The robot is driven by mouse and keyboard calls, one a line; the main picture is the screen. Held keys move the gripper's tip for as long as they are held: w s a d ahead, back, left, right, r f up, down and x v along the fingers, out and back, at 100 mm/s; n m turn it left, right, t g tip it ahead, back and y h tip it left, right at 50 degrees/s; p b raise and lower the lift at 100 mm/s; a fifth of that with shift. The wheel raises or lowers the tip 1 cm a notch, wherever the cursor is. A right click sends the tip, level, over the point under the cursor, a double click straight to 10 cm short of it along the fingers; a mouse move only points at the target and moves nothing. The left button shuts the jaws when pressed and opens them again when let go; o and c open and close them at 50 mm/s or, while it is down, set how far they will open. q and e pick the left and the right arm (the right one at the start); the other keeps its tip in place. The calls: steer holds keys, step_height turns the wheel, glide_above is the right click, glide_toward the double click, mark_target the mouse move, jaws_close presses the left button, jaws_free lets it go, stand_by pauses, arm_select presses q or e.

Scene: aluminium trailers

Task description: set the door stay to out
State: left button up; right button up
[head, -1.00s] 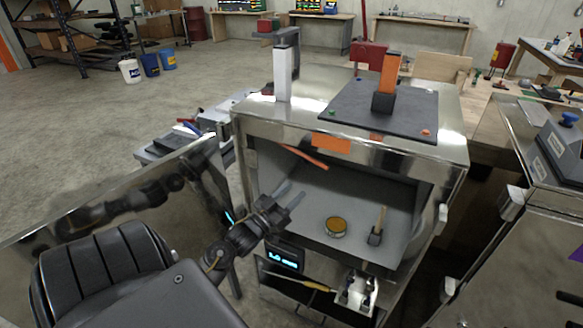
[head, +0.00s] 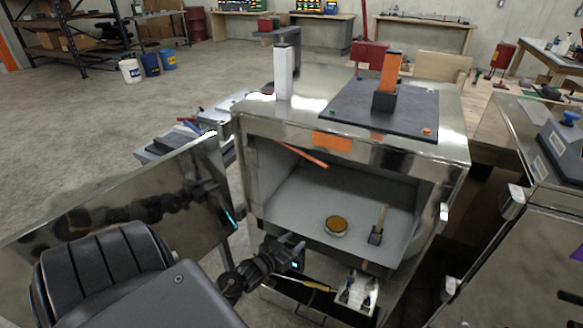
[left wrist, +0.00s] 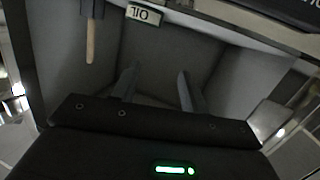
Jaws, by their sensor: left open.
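An orange-red bar (head: 305,156), which looks like the door stay, slants down to the right under the top left edge of the metal box's opening. I cannot tell what its ends are fixed to. The box door (head: 150,205) stands swung open at the left. My left gripper (head: 297,247) is at the lower front edge of the opening, well below the bar. Its two fingers are apart and empty in the left wrist view (left wrist: 158,88). The bar cannot be made out in that view. My right gripper is not in view.
A round tin (head: 336,227) and a wooden-handled tool (head: 378,228) are on the box floor. A white holder (head: 355,290) and a yellow-handled tool (head: 312,284) are below the opening. A dark plate (head: 350,108) lies on the box top.

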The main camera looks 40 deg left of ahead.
arm_select(q)
steer(key=shift+s+d+f, duration=0.1)
steer(key=shift+s+f, duration=0.05)
steer(key=shift+f, duration=0.3)
steer(key=shift+s+d+f, duration=0.1)
steer(key=shift+f, duration=0.35)
